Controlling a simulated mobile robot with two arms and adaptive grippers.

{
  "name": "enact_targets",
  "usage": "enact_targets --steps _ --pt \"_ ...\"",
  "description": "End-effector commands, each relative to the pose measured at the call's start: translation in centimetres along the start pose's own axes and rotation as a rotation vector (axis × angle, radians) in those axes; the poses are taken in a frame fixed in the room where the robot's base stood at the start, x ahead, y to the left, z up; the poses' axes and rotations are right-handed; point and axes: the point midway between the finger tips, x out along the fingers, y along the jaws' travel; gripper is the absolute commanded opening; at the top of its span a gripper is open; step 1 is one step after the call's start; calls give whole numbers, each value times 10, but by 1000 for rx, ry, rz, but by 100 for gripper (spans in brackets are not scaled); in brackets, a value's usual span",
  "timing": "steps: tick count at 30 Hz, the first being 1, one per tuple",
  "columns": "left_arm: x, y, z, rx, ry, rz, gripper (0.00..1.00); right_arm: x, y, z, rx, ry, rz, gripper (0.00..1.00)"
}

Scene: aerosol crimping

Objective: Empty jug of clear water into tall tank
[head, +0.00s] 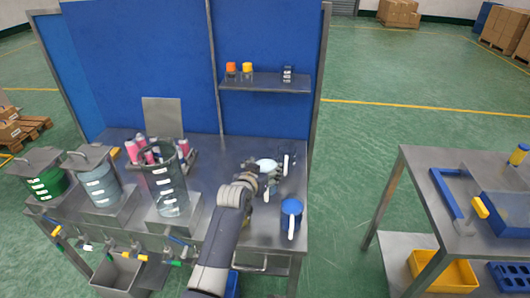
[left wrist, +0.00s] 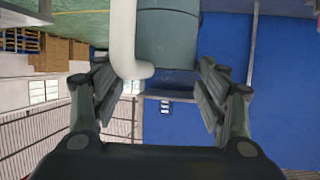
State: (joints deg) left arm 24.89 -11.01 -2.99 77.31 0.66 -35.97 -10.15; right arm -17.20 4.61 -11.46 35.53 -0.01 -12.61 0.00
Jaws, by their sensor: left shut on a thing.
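The jug (head: 265,163) has a pale round top and stands upright, as far as I can see, at the right part of the metal bench. My left gripper (head: 268,178) is shut on it, and the fingers partly hide its body. In the left wrist view the grey-blue jug (left wrist: 168,42) and its white handle (left wrist: 122,40) show between the fingers of the left gripper (left wrist: 155,95). The tall tank (head: 168,185) is a clear cylinder with white labels, left of the gripper. Its lower part looks grey-blue. My right gripper is out of view.
Two shorter tanks, one green (head: 47,184) and one clear (head: 98,180), stand at the left. Pink cans (head: 140,145) sit behind the tall tank. A shelf (head: 265,84) hangs behind.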

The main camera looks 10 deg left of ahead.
Motion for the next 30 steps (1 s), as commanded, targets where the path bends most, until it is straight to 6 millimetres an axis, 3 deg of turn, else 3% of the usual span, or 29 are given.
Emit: enact_targets --steps 1,11,30 --pt "-10 2 -4 -1 5 -1 1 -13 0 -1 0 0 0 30" --pt "-53 16 14 -5 5 5 1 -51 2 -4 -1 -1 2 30" --pt "-132 30 52 -2 7 0 1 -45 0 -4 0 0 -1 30"
